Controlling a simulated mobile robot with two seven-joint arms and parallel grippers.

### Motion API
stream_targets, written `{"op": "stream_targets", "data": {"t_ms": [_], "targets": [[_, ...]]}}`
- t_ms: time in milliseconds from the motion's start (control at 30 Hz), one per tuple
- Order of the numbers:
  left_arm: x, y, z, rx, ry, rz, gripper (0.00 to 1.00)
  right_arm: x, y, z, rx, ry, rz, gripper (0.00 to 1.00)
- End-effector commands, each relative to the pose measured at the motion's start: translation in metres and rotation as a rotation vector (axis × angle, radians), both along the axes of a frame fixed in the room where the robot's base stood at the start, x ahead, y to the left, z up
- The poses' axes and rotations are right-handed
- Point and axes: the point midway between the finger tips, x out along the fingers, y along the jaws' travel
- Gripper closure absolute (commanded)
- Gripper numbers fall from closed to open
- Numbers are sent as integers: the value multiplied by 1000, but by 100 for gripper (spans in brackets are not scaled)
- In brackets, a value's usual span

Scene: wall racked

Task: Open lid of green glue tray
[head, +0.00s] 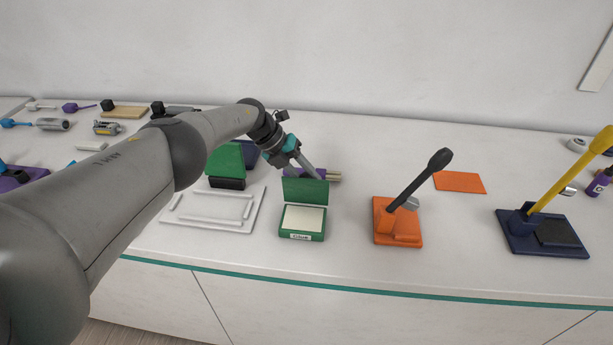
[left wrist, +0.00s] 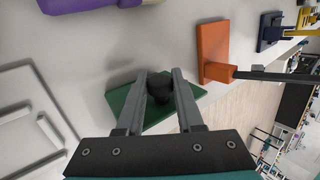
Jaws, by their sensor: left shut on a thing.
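The green glue tray (head: 303,237) stands on the counter, with a pale pad inside and a "Glue" label on its front. Its green lid (head: 305,191) stands raised at the back edge, and the pad is exposed. My left gripper (head: 314,174) reaches in from behind the lid. In the left wrist view the fingers (left wrist: 160,78) are shut on a black round knob (left wrist: 159,88) on the green lid (left wrist: 188,108). The tray's pad is hidden from the wrist view. My right gripper is not in view.
An orange stand with a black lever (head: 395,222) is to the right, and a navy stand with a yellow lever (head: 520,235) farther right. A white frame tray (head: 240,224) lies to the left. The counter's front edge is close.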

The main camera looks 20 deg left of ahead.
Motion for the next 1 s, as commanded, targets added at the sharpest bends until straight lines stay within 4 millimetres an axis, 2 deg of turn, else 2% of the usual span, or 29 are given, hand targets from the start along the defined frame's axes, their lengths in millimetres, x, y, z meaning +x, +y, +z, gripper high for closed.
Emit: {"op": "stream_targets", "data": {"t_ms": [100, 133, 367, 733, 1000], "targets": [[-1, -1, -1, 1, 1, -2, 100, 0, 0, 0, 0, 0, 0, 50], [-1, -1, -1, 1, 1, -2, 61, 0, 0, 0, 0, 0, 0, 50], [0, -1, -1, 0, 1, -3, 35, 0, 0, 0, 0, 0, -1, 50], [-1, 3, 4, 0, -1, -1, 33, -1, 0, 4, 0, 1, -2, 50], [-10, 22, 38, -1, -2, 0, 33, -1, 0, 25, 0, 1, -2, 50]]}}
